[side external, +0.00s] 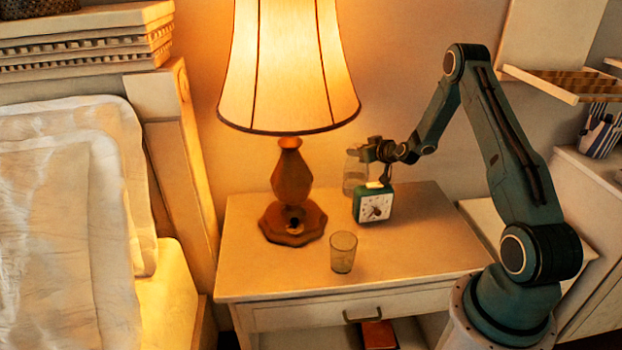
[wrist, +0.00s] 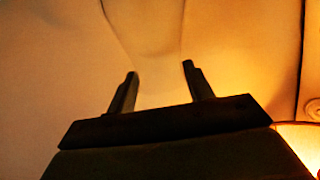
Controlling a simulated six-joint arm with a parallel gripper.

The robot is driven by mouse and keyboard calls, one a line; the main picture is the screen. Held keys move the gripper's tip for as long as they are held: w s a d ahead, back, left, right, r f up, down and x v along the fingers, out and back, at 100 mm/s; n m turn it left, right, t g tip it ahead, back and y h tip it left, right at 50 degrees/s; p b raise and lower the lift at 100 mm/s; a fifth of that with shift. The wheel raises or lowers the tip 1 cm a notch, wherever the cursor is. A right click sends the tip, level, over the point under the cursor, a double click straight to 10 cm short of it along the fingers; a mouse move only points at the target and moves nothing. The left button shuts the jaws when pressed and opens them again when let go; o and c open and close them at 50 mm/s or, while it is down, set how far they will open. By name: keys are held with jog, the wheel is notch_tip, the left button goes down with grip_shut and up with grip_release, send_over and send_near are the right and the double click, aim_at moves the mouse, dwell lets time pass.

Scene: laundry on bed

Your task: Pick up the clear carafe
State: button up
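The clear carafe (side external: 354,174) is at the back of the nightstand in the side view, behind the small green clock, which hides part of it. It looks upright. My gripper (side external: 366,151) is at the height of its upper part, close to it. In the wrist view my gripper's two fingers (wrist: 159,72) are apart. Faint see-through outlines, probably the carafe (wrist: 158,40), run up from near the fingertips. I cannot tell whether the fingers touch the glass.
The green clock (side external: 374,204) stands just in front of the carafe. A lit lamp (side external: 291,175) stands to the left and an empty glass (side external: 343,252) nearer the front. The nightstand's right side (side external: 430,235) is clear. The wall is close behind.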

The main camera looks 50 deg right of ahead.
grip_shut()
jog(key=shift+r, duration=0.15)
jog(key=shift+r, duration=0.25)
notch_tip(320, 180, up, 19)
jog(key=shift+r, duration=0.2)
dwell(1.9)
jog(key=shift+r, duration=0.1)
dwell(0.6)
